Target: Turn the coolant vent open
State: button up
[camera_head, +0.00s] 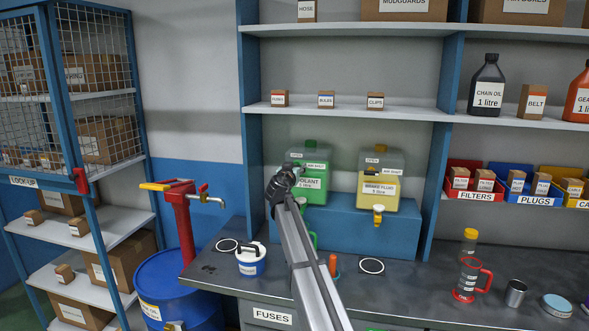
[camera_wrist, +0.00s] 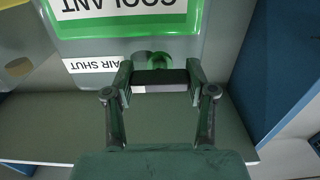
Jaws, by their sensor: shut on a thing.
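The coolant tank (camera_head: 317,160), green below with a clear upper part, stands on the blue step, its label partly hidden. My gripper (camera_head: 284,182) is at its front left, covering part of it. In the wrist view, which shows the tank upside down, my gripper (camera_wrist: 158,78) is shut on the coolant vent, seen as a dark bar (camera_wrist: 160,77) between the fingers. A green round part (camera_wrist: 160,60) sits just behind the bar. An "AIR SHUT" label (camera_wrist: 95,64) is beside the fingers. The lever's exact angle is hard to tell.
A yellow brake fluid tank (camera_head: 379,180) stands to the right on the blue step (camera_head: 345,217). Below are a white-blue tub (camera_head: 251,260) and a red-handled jug (camera_head: 471,279). A red pump (camera_head: 181,220) on a blue drum stands left. A shelf (camera_head: 340,107) runs above.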

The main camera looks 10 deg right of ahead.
jog(key=shift+n+b, duration=0.3)
jog(key=shift+b, duration=0.05)
jog(key=n+b, duration=0.2)
jog(key=shift+f+n+b, duration=0.15)
jog(key=shift+n+b, duration=0.2)
jog(key=shift+n, duration=0.05)
jog(key=n+b, duration=0.2)
jog(key=n, duration=0.3)
jog(key=shift+n, duration=0.3)
jog(key=n, duration=0.4)
jog(key=shift+a+r, duration=0.1)
jog(key=shift+r, duration=0.15)
jog(key=shift+w+n+p, duration=0.1)
jog(key=shift+n+p, duration=0.55)
jog(key=shift+n, duration=1.85)
jog(key=o, duration=1.2)
jog(key=shift+f, duration=0.1)
jog(key=shift+c, duration=0.2)
